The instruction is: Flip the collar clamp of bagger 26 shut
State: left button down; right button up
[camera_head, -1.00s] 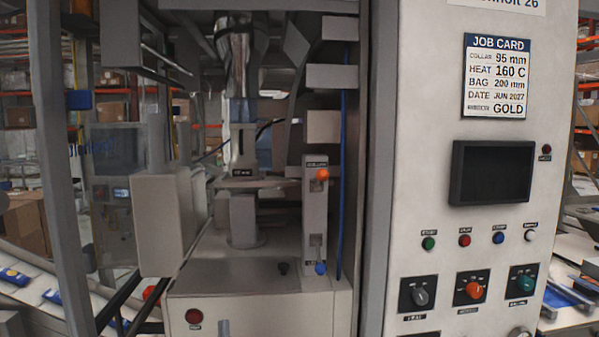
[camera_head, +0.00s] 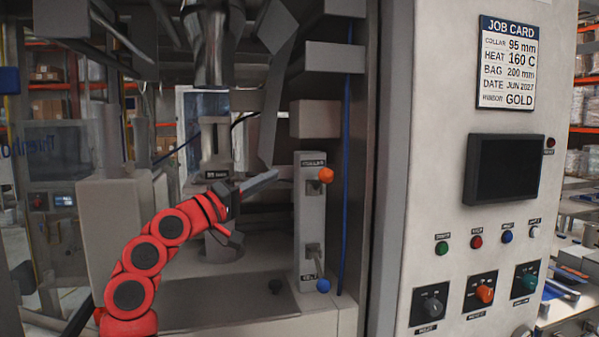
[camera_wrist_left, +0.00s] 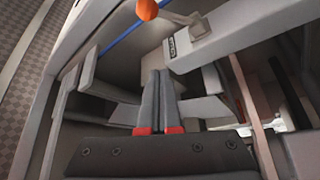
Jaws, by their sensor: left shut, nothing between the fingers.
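The collar clamp has an orange knob (camera_head: 326,174) on a short lever, at the top of an upright grey plate (camera_head: 312,222) labelled COLLAR. The knob sticks out to the right of the plate. In the wrist view the orange knob (camera_wrist_left: 147,9) shows at the top edge, its lever running to the labelled plate (camera_wrist_left: 225,32). My left gripper (camera_head: 276,174) is at the end of the red arm, left of the plate and at about the knob's height, apart from both. Its fingers (camera_wrist_left: 160,74) are together and empty. My right gripper is not in view.
A lower lever with a blue knob (camera_head: 323,285) sits on the same plate. A blue cable (camera_head: 346,150) runs down just right of it. Grey boxes (camera_head: 316,118) jut out above. The control panel (camera_head: 455,220) stands to the right, with a job card (camera_head: 507,62).

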aim_at(322, 181)
pick_arm(q)
jog(key=shift+s+d+r+g, duration=0.3)
jog(key=shift+s+d+r, duration=0.05)
jog(key=shift+s+d, duration=0.05)
jog(key=r+p+x, duration=0.1)
jog(key=p+x, duration=0.4)
jog(key=x, duration=0.5)
jog(key=s+d+f+p, duration=0.1)
jog(key=s+f+p, duration=0.1)
jog(key=s+f, duration=0.1)
jog(key=shift+d, duration=0.4)
